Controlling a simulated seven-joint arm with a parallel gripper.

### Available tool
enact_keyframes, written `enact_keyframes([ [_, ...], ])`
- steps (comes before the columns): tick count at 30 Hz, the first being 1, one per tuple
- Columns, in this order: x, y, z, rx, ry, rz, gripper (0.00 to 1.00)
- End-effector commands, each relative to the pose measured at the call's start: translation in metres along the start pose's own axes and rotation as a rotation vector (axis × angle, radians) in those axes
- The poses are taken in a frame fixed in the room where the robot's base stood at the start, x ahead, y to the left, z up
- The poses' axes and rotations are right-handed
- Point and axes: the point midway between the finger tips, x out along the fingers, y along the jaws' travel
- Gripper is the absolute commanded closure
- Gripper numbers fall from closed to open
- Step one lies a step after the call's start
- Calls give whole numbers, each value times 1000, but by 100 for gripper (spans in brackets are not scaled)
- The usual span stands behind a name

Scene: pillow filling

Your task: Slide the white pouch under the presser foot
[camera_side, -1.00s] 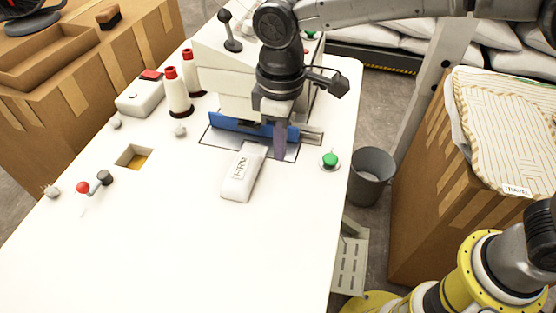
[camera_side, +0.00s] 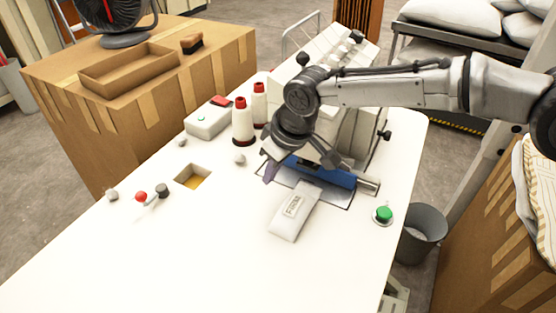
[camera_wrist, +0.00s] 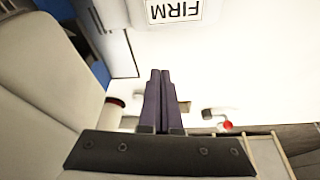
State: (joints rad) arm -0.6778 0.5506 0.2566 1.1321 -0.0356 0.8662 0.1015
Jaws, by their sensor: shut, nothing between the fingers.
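The white pouch (camera_side: 286,224), labelled FIRM, lies flat on the white table. Its far end reaches the front edge of the machine's blue bar (camera_side: 336,177), in the presser foot area; I cannot tell whether any of it is underneath. The presser foot itself is not clearly visible. My gripper (camera_side: 269,178) is shut and empty, left of the pouch's far end and apart from it, near the left end of the blue bar. In the wrist view my closed dark fingers (camera_wrist: 160,73) point at bare table, with the pouch (camera_wrist: 135,12) at the top edge.
Thread cones (camera_side: 243,122), a box with a red switch (camera_side: 209,118) and a square table opening (camera_side: 193,176) lie to the left. A red-knobbed lever (camera_side: 141,197) stands further left. A green button (camera_side: 383,214) is right of the pouch. The front table is clear.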

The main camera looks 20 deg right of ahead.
Motion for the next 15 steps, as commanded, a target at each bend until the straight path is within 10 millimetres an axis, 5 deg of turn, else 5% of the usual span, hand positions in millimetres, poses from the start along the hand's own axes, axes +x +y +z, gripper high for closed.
enact_keyframes([
  [5, 31, 0, 1, 0, -4, 1, 100],
  [15, 17, 0, 32, -1, 0, 0, 100],
])
